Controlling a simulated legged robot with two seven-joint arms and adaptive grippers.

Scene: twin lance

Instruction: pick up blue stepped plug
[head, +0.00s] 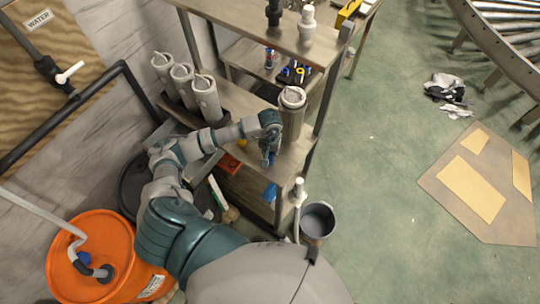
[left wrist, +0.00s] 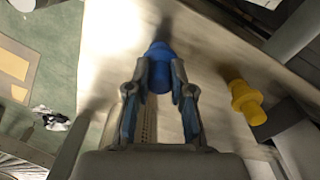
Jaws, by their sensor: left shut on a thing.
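My left gripper (head: 268,150) is over the shelf unit, beside a grey canister. In the left wrist view my left gripper (left wrist: 160,88) is shut on the blue stepped plug (left wrist: 158,66), whose rounded top shows between and beyond the fingertips. In the head view a small bit of the blue plug (head: 269,160) shows below the fingers; the rest is hidden by the gripper. I cannot tell whether the plug touches the shelf. My right gripper is not in view.
A yellow stepped plug (left wrist: 246,101) is right of the gripper in the wrist view. A grey canister (head: 291,112) stands close by on the shelf (head: 238,97). Another blue object (head: 270,193) is at the lower shelf's edge. A grey bucket (head: 317,221) stands on the floor.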

